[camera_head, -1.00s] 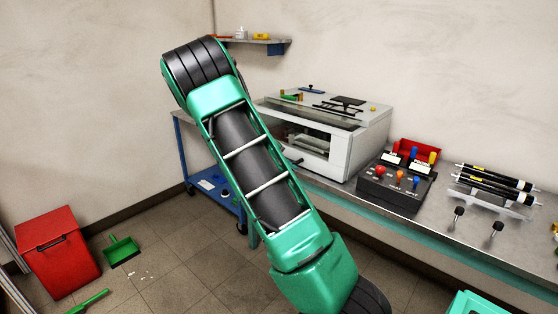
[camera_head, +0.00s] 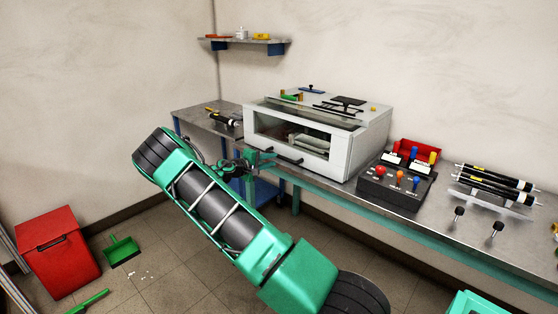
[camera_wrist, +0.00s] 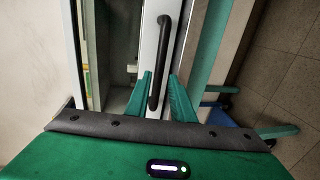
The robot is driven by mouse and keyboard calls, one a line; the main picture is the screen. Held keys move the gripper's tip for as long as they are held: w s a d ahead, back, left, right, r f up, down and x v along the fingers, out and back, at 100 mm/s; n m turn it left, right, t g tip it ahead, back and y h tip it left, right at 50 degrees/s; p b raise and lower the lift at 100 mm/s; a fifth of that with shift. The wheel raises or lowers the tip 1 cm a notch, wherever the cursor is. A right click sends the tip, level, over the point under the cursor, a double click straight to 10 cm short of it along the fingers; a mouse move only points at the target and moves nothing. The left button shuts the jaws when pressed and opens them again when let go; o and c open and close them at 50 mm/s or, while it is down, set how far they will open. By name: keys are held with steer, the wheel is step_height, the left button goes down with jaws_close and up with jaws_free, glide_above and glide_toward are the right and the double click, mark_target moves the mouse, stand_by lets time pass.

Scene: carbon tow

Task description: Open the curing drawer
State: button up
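The curing drawer (camera_head: 302,143) is the white, windowed front of the box-shaped oven on the bench, and it looks shut. Its dark bar handle (camera_head: 285,157) runs along the lower front edge. In the wrist view the black handle (camera_wrist: 168,58) stands upright in the picture on a white strip. My gripper (camera_head: 268,157) is at the left end of the handle in the head view. In the wrist view my gripper (camera_wrist: 161,85) is open, its green fingers on either side of the handle's lower end. Whether they touch it I cannot tell.
A control box (camera_head: 396,185) with coloured knobs stands right of the oven. Black rollers (camera_head: 495,180) lie further right on the bench (camera_head: 440,225). A side table (camera_head: 190,117) is left of the oven. A red bin (camera_head: 58,255) and green dustpan (camera_head: 122,250) are on the floor.

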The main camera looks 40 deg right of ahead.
mark_target(279, 157)
steer(key=x, duration=0.7)
steer(key=shift+w, duration=0.1)
steer(key=shift+c, duration=0.4)
jaws_close()
